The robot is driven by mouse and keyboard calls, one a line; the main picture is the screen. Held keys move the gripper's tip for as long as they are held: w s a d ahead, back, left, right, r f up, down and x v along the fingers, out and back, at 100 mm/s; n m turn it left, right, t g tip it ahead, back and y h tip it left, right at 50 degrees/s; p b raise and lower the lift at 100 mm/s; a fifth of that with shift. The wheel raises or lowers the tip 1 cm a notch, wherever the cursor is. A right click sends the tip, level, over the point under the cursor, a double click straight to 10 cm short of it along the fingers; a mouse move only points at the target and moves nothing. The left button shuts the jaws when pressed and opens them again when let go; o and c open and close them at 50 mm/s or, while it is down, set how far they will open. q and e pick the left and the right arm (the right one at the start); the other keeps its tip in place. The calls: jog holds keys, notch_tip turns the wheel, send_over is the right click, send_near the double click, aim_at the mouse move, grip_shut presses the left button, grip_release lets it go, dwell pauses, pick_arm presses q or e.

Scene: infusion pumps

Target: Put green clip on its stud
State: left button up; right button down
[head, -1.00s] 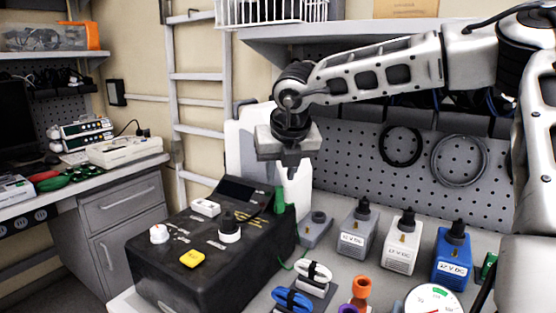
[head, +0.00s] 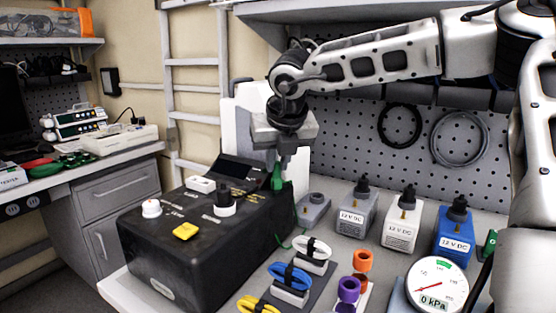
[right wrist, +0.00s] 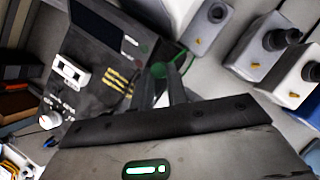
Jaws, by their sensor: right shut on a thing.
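The green clip (head: 277,177) is at the rear right edge of the black pump box (head: 190,262), with a thin green lead running down toward the bench. My right gripper (head: 281,167) points down and is shut on the clip's upper part. In the right wrist view the clip (right wrist: 159,70) shows as a small green patch between the fingertips, mostly hidden. I cannot make out which post is its stud, or whether the clip touches the box. My left gripper is out of view.
A low grey block (head: 314,206) sits right of the box, beside grey, white and blue power units (head: 455,235). In front are coiled cables (head: 290,277), orange and purple fittings (head: 348,288) and a pressure gauge (head: 436,286). A pegboard (head: 350,150) stands behind.

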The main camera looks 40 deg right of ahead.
jog(key=shift+r+p, duration=1.25)
jog(key=shift+r, duration=1.25)
jog(key=shift+s+d, duration=0.1)
